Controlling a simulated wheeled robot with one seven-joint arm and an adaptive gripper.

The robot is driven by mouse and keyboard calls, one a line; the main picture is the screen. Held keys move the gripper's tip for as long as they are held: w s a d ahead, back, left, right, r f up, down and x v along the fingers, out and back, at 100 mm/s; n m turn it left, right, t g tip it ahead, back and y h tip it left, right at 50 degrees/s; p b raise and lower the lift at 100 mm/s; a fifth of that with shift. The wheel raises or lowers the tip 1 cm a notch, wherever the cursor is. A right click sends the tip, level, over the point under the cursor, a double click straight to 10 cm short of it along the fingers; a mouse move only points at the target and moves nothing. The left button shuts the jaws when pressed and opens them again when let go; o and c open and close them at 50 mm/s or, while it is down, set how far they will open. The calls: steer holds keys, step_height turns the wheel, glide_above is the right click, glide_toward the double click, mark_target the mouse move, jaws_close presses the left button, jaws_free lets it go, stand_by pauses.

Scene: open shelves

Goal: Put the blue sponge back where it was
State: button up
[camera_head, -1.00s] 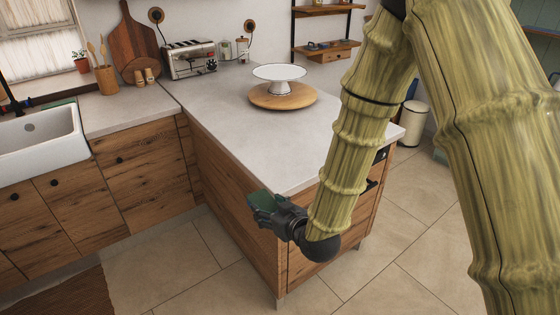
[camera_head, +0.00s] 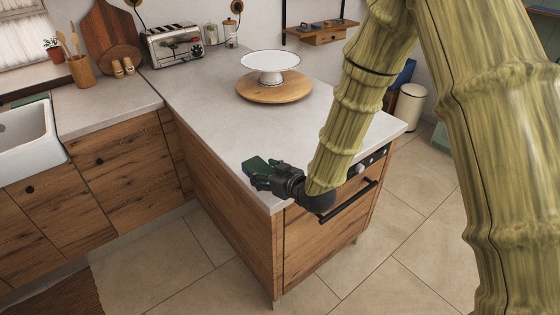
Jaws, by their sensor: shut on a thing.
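The gripper and block are in the picture at the near left corner of the counter (camera_head: 220,118). I cannot tell whether the block touches the counter top or is held just above it.
A white cake stand (camera_head: 270,60) on a round wooden board (camera_head: 273,91) stands farther back on the counter. A toaster (camera_head: 174,46) and jars are at the back. A white sink (camera_head: 27,143) is at left. The counter's middle is clear.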

steer(key=w+d+p, duration=0.1)
steer(key=w, duration=0.1)
steer(key=w+d+p, duration=0.1)
steer(key=w+d, duration=0.1)
steer(key=w, duration=0.1)
steer(key=w+d+p, duration=0.1)
steer(key=w, duration=0.2)
steer(key=shift+w+d+f, duration=0.2)
steer(key=shift+w+f, duration=0.05)
steer(key=shift+f, duration=0.15)
steer(key=shift+w+d+f+p, duration=0.15)
steer(key=shift+f+p, duration=0.75)
steer(key=shift+f, duration=0.95)
steer(key=shift+f, duration=0.2)
steer(key=o, duration=1.1)
steer(key=shift+o, duration=0.2)
steer(key=shift+r, duration=0.15)
steer(key=shift+r, duration=0.15)
steer(key=shift+s+d, duration=0.2)
steer(key=shift+s, duration=0.05)
steer(key=b+v, duration=0.3)
steer(key=v, duration=0.8)
